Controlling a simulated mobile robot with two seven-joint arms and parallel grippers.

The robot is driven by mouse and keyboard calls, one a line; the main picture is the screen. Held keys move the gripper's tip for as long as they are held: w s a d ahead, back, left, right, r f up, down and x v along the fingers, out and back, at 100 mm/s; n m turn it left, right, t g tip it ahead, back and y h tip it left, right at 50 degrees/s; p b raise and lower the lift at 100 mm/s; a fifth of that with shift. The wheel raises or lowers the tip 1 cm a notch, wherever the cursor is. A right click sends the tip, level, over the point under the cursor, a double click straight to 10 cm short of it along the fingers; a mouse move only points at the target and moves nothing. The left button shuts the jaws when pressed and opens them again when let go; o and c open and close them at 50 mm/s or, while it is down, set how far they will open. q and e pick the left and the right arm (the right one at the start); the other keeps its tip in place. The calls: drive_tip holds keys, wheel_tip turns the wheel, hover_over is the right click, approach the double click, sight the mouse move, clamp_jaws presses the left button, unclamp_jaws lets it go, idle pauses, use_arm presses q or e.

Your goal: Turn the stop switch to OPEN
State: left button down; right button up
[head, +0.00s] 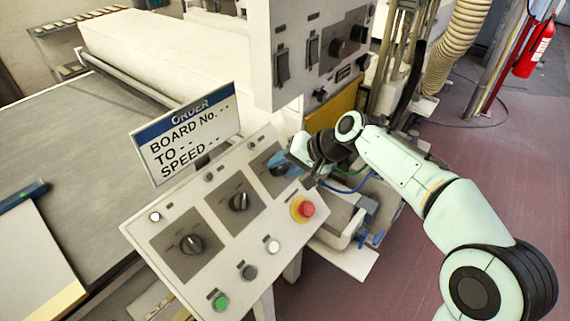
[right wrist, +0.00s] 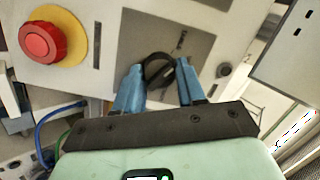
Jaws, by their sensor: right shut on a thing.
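The cream control panel (head: 165,225) carries three black rotary switches on grey plates. My right gripper (head: 281,164) is at the far-right switch, with its two blue fingers around the knob. In the right wrist view, the black knob (right wrist: 158,70) sits between the fingertips of my right gripper (right wrist: 158,76), which is shut on it. The knob's pointer direction and the label on its plate (right wrist: 175,48) are too small to read. The other two knobs, the middle one (head: 239,202) and the left one (head: 191,244), are free. My left gripper is not in view.
A red mushroom button (head: 307,209) on a yellow ring is close to my right gripper; it also shows in the right wrist view (right wrist: 42,40). An order sign (head: 187,134) stands behind the panel. A switch cabinet (head: 284,98) overhangs nearby. A green button (head: 220,302) is at the front.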

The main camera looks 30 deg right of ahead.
drive_tip(key=m, duration=0.4)
drive_tip(key=shift+t+p, duration=0.3)
drive_tip(key=shift+p, duration=0.1)
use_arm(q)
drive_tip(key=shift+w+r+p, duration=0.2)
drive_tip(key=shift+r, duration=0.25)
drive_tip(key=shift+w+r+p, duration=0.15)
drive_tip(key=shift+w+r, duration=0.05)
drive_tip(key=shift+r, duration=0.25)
use_arm(e)
drive_tip(key=shift+s+f+m, duration=0.1)
drive_tip(key=shift+m, duration=1.4)
drive_tip(key=o, duration=1)
drive_tip(key=shift+o, duration=0.2)
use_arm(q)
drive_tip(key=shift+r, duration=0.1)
use_arm(e)
drive_tip(key=v, duration=1.3)
drive_tip(key=shift+s, duration=0.3)
